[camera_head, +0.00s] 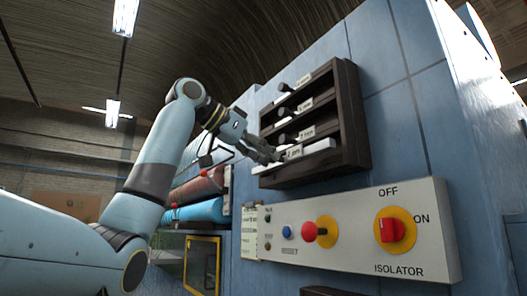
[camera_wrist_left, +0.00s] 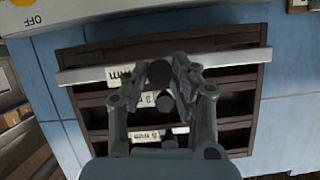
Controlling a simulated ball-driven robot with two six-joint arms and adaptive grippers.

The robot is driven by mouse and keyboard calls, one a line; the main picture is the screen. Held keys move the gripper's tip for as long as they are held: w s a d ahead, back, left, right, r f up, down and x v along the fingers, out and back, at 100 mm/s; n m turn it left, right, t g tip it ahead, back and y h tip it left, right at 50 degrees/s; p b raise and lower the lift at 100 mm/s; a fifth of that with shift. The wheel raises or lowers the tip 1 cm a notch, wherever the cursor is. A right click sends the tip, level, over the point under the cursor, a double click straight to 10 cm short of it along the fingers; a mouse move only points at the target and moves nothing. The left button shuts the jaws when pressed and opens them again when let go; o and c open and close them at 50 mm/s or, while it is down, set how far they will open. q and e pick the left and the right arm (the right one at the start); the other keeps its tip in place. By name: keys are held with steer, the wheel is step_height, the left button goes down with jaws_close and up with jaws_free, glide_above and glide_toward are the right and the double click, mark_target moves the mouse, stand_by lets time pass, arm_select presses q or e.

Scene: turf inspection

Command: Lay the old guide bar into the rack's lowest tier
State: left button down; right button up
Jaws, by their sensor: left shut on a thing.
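The dark brown rack (camera_head: 354,118) hangs on the blue wall and holds pale bars with black knobs in its tiers. My left gripper (camera_head: 274,156) is at the rack's lowest tier, shut on the knob of a pale guide bar (camera_head: 318,147). In the left wrist view, which sees the rack upside down, the fingers (camera_wrist_left: 172,74) close around the dark knob. The held bar (camera_wrist_left: 230,58) spans the lowest tier and overlaps the rack's side walls, so it appears in front of the rack. Its exact depth cannot be told. My right gripper is out of view.
Below the rack is a grey control panel (camera_head: 350,242) with a red isolator switch (camera_head: 391,231) and a red button (camera_head: 309,232). Red (camera_head: 198,187) and blue (camera_head: 196,211) rolls lie to the left. Other bars (camera_wrist_left: 178,132) sit in the tiers above.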

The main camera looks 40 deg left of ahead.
mark_target(280, 162)
arm_select(q)
steer(key=shift+w+d+p, duration=0.3)
steer(key=shift+w+p, duration=0.25)
steer(key=shift+w, duration=0.1)
steer(key=shift+w+d+p, duration=0.25)
steer(key=shift+w+p, duration=0.35)
steer(key=shift+w, duration=0.05)
steer(key=shift+w+d+p, duration=0.3)
steer(key=shift+w+p, duration=0.25)
steer(key=shift+w, duration=0.1)
steer(key=shift+f+b, duration=0.6)
steer(key=shift+f, duration=0.35)
steer(key=c, duration=1)
jaws_free()
steer(key=shift+f, duration=0.1)
steer(key=v, duration=1.2)
